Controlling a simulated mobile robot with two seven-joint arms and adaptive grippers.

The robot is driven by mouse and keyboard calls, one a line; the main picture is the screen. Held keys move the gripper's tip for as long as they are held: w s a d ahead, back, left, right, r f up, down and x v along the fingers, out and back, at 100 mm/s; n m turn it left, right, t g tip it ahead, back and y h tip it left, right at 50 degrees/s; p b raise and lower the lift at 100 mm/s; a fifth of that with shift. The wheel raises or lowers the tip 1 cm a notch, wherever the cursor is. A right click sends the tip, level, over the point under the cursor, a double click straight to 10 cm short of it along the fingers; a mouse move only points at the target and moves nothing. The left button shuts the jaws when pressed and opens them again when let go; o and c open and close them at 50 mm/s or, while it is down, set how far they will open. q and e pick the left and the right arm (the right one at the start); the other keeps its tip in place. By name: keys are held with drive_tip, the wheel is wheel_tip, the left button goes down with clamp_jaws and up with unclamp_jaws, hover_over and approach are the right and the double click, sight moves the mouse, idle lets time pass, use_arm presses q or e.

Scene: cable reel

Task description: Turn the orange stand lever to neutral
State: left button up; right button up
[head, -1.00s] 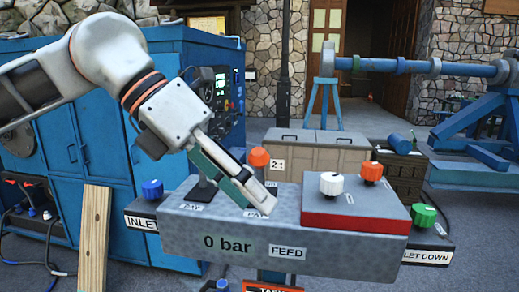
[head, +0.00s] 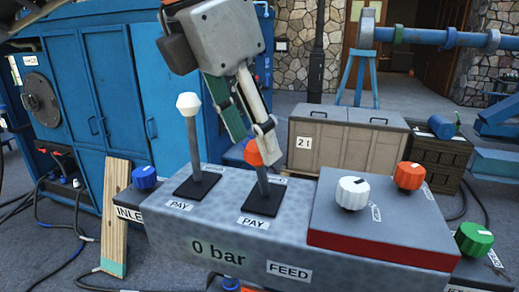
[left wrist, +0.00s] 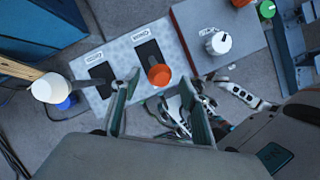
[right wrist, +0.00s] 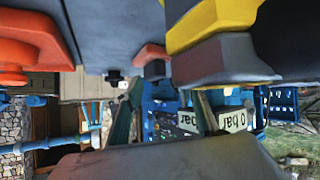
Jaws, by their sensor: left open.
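The orange-knobbed lever (head: 253,154) stands on the grey control panel (head: 200,222), in the right of two dark slots. Its stem leans slightly left in the head view. My left gripper (head: 253,142) is open, pointing down at this knob; one finger partly covers the knob in the head view. In the left wrist view the orange knob (left wrist: 159,76) shows between the two spread fingers (left wrist: 160,90), with no visible grip on it. My right gripper (right wrist: 165,105) shows open and apart from the panel's levers in its wrist view.
A white-knobbed lever (head: 188,104) stands close left of the orange one. A red-edged box (head: 375,245) with white (head: 352,192) and orange (head: 409,176) knobs is to the right. A blue knob (head: 144,177) and green knob (head: 473,238) flank the panel.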

sight(261, 172)
use_arm(q)
drive_tip(key=shift+x, duration=1.8)
use_arm(e)
drive_tip(key=shift+r, duration=0.1)
